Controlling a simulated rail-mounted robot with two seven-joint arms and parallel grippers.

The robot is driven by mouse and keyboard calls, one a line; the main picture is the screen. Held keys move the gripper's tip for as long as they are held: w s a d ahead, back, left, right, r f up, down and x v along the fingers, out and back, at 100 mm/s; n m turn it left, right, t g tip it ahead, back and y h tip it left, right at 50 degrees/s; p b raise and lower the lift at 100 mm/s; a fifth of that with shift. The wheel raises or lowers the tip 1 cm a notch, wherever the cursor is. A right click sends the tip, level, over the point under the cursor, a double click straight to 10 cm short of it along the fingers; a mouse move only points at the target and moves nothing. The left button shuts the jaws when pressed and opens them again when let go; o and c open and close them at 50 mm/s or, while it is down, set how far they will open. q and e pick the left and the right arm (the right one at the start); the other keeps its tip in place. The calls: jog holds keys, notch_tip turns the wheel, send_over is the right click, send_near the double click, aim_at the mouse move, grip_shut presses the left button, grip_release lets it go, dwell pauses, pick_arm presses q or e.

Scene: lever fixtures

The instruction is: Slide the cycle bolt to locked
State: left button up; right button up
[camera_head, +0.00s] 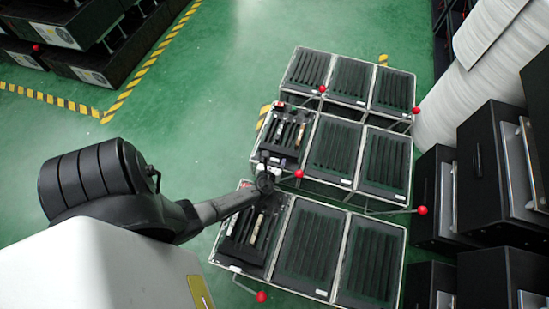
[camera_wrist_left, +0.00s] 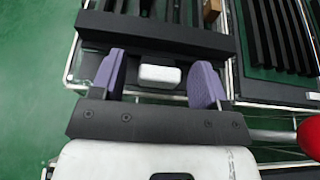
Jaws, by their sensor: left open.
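My left gripper (camera_head: 268,184) reaches over the left column of slatted trays, between the middle and front rows. In the left wrist view its two purple fingers (camera_wrist_left: 158,82) are open. A small pale rectangular block (camera_wrist_left: 160,75) shows between them, with a gap on each side. The block lies against a dark tray edge; I cannot tell for sure whether it is the cycle bolt. In the head view the arm hides this spot. A red ball knob on a rod (camera_head: 299,173) is just right of the gripper. My right gripper is not in view.
The middle-left tray (camera_head: 262,145) and front-left tray (camera_head: 228,247) hold loose bars. Other red knobs stick out at the front-left (camera_head: 261,297) and right (camera_head: 422,210). Black cabinets (camera_head: 490,170) and a white column (camera_head: 440,110) stand at the right.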

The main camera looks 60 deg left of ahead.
pick_arm(q)
jog(key=shift+w+a+f, duration=0.1)
jog(key=shift+w+a, duration=0.15)
jog(key=shift+w, duration=0.1)
jog(key=shift+s, duration=0.1)
jog(key=shift+c, duration=0.4)
jog(key=c, duration=1.2)
